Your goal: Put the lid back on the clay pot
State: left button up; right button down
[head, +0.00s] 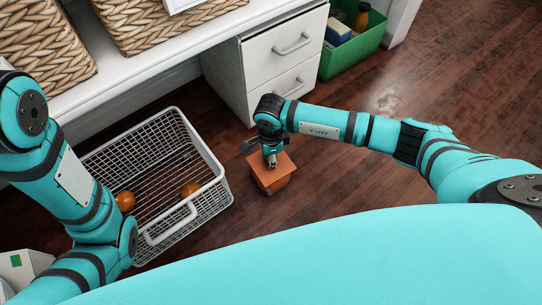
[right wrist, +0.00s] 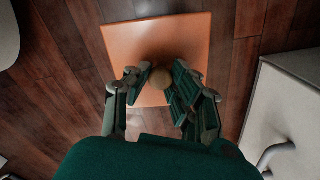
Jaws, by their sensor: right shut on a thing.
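The clay pot (head: 277,187) is on the wooden floor, right of the wire basket and in front of the drawers. Its square orange lid (head: 288,161) is over the pot's top; I cannot tell whether it rests fully on the rim. My right gripper (head: 271,162) comes down from above and is shut on the lid's round knob. In the right wrist view the lid (right wrist: 180,35) fills the middle, with the knob (right wrist: 161,77) between the fingertips (right wrist: 160,83). The lid hides the pot there. My left arm is at the left, its gripper out of view.
A white wire basket (head: 218,171) with orange balls (head: 125,201) stands left of the pot. Behind are a white drawer unit (head: 283,50) and a shelf with wicker baskets (head: 140,20). A green crate (head: 350,52) stands at the back right. Floor right of the pot is clear.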

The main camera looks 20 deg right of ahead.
dwell(0.3)
jog(key=c, duration=0.6)
grip_release()
jog(key=shift+f, duration=0.1)
